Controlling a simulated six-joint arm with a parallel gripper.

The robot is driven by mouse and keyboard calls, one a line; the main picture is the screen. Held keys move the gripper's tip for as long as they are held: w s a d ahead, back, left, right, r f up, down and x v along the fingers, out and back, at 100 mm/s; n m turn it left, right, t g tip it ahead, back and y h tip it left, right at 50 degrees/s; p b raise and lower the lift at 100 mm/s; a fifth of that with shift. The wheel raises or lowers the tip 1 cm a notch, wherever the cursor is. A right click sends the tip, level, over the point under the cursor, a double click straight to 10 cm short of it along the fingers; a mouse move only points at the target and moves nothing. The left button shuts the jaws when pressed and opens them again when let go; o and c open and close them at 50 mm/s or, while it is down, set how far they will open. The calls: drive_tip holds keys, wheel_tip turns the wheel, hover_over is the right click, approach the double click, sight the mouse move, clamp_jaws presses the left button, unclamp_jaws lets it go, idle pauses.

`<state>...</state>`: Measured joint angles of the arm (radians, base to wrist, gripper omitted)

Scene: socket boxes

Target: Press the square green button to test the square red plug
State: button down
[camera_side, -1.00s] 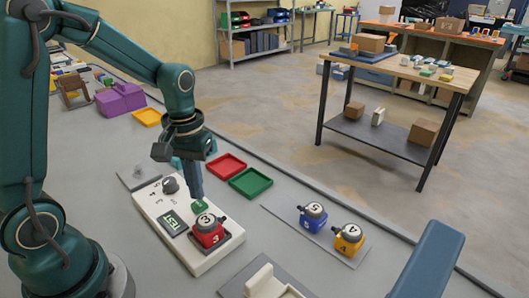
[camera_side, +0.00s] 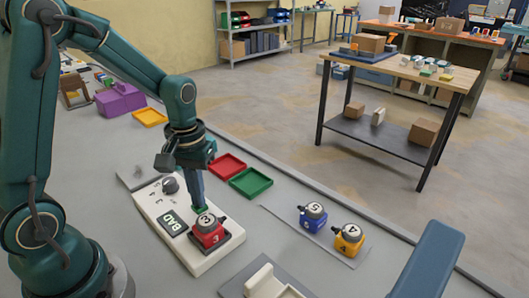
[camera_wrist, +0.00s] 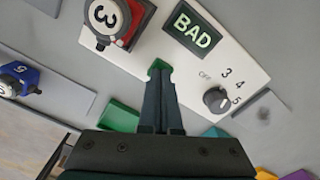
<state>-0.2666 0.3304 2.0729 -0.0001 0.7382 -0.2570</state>
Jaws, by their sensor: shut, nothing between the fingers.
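The square red plug (camera_side: 208,231), marked 3 on its round top, sits on the white test box (camera_side: 212,261). It also shows in the wrist view (camera_wrist: 106,22). The square green button (camera_wrist: 157,65) is mostly hidden by my fingertips. My gripper (camera_side: 199,205) is shut and points down, with its fingertips at the button. In the wrist view its fingers (camera_wrist: 160,85) cover the button's near part. The box's display (camera_side: 174,221) reads BAD, as it does in the wrist view (camera_wrist: 194,30). A dark dial (camera_wrist: 216,99) sits beside numbers and OFF.
A blue plug (camera_side: 313,215) marked 5 and a yellow plug (camera_side: 349,240) marked 4 stand on a grey plate to the right. A red tray (camera_side: 227,167) and a green tray (camera_side: 251,182) lie behind. A white holder (camera_side: 266,281) is in front.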

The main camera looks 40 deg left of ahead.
drive_tip(key=shift+r, duration=2.5)
drive_tip(key=shift+d, duration=0.1)
drive_tip(key=s+d+r+m+t, duration=0.5)
drive_tip(key=s+d+r+m, duration=0.1)
drive_tip(key=s, duration=0.2)
drive_tip(key=shift+s+d+r+t, duration=0.15)
drive_tip(key=shift+s+r+t, duration=0.15)
drive_tip(key=shift+s, duration=0.05)
idle(1.8)
